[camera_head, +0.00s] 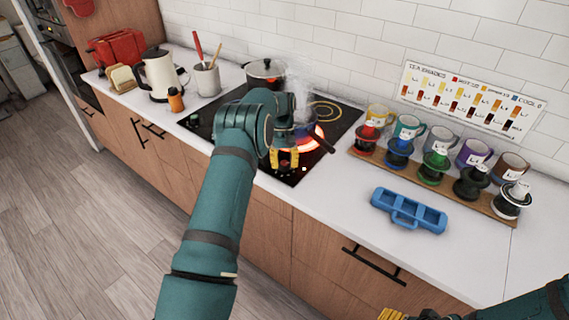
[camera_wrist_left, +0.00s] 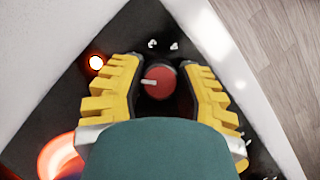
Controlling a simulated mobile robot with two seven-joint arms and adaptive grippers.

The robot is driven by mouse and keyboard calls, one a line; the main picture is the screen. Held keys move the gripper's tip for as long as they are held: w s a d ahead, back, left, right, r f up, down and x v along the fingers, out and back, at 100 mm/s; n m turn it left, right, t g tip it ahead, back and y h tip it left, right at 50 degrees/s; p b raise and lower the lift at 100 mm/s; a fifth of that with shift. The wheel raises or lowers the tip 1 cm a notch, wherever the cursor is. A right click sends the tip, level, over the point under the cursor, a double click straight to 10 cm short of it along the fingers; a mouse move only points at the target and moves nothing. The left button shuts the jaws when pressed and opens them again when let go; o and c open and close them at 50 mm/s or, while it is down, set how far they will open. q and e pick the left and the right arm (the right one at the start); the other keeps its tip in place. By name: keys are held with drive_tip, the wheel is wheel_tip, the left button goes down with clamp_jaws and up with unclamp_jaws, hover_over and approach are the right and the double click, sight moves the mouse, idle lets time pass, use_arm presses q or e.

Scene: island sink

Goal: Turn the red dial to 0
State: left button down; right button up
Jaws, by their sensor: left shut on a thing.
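The red dial (camera_wrist_left: 159,82) sits on the black cooktop, between my left gripper's fingers in the left wrist view. Its white pointer line points left in that view. My left gripper (camera_wrist_left: 155,85) has its two yellow fingers on either side of the dial and is shut on it. In the head view my left gripper (camera_head: 285,160) reaches down at the front edge of the cooktop (camera_head: 337,131), and it hides the dial. My right gripper (camera_head: 390,314) shows only yellow fingertips at the bottom edge, so its opening cannot be seen.
A lidded pot (camera_head: 265,72) stands behind. A blue tray (camera_head: 408,210) and a wooden rack (camera_head: 440,187) with mugs are to the right.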

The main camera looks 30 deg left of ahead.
use_arm(q)
drive_tip(key=n+t, duration=0.1)
drive_tip(key=n, duration=0.1)
drive_tip(key=n+h, duration=0.1)
drive_tip(key=n, duration=0.2)
drive_tip(key=shift+s+f+n+t, duration=0.1)
drive_tip(key=shift+s+n+t, duration=0.1)
drive_tip(key=shift+n+t, duration=0.15)
drive_tip(key=shift+n+t+h+p, duration=0.45)
drive_tip(key=shift+n+t, duration=0.4)
drive_tip(key=shift+n, duration=1.2)
drive_tip(key=c, duration=0.6)
unclamp_jaws()
drive_tip(key=shift+w, duration=0.1)
drive_tip(key=v, duration=1.2)
